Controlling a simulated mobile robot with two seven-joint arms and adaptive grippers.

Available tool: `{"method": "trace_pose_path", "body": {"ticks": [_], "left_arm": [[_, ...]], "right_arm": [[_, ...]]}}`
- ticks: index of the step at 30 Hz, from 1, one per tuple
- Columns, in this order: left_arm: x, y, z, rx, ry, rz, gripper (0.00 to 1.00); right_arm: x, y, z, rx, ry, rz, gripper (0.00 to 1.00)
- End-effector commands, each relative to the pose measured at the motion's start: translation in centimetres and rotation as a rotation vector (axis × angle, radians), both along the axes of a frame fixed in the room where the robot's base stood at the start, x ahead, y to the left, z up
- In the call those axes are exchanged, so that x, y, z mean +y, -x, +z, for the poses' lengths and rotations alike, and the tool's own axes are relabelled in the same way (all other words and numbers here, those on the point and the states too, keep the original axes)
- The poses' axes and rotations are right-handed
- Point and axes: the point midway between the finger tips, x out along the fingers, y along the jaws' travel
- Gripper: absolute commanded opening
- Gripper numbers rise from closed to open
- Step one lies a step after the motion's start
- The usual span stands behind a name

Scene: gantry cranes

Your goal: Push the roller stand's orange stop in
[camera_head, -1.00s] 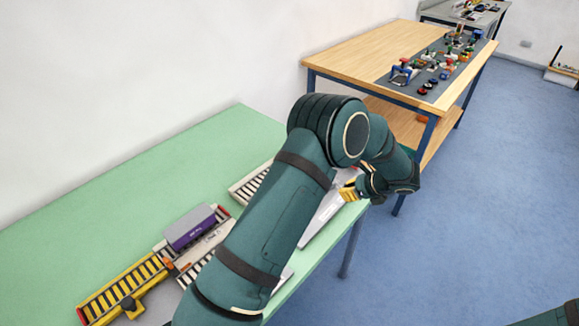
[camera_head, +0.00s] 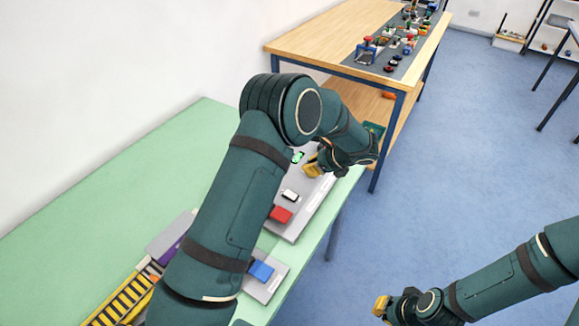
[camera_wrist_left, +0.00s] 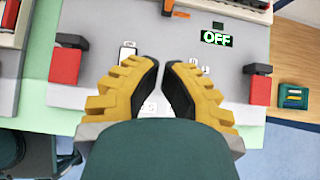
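My left gripper (camera_head: 312,168) hovers over a grey panel (camera_head: 312,205) at the green bench's right edge. In the left wrist view its yellow fingers (camera_wrist_left: 162,75) are apart with nothing between them. A yellow roller stand (camera_head: 122,303) lies at the lower left of the head view, partly behind my left arm. A small orange piece (camera_wrist_left: 172,9) shows at the top edge of the wrist view, beyond the fingertips; I cannot tell whether it is the stop. My right gripper (camera_head: 382,306) hangs over the floor; its fingers are too small to judge.
The panel carries a red block (camera_head: 281,214), a white switch (camera_head: 290,195) and an OFF display (camera_wrist_left: 216,38). A blue block (camera_head: 262,270) sits nearer on a grey plate. A purple box (camera_head: 170,245) lies by the yellow stand. The green bench (camera_head: 110,190) is clear at left.

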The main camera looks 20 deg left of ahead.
Motion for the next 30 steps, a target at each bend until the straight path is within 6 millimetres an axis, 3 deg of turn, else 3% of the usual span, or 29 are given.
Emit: {"method": "trace_pose_path", "body": {"ticks": [17,24,30], "left_arm": [[7.0,-0.9,-7.2,0.002,0.001,0.004,0.0],[10.0,-1.4,-6.9,0.0,0.001,0.001,0.0],[10.7,-1.5,-6.9,0.0,0.0,0.0,0.0]], "right_arm": [[0.1,0.3,-1.0,0.007,-0.002,0.006,0.0],[0.1,0.3,-1.0,0.008,-0.002,0.007,0.0],[0.1,0.4,-1.0,0.008,-0.002,0.006,0.0]]}}
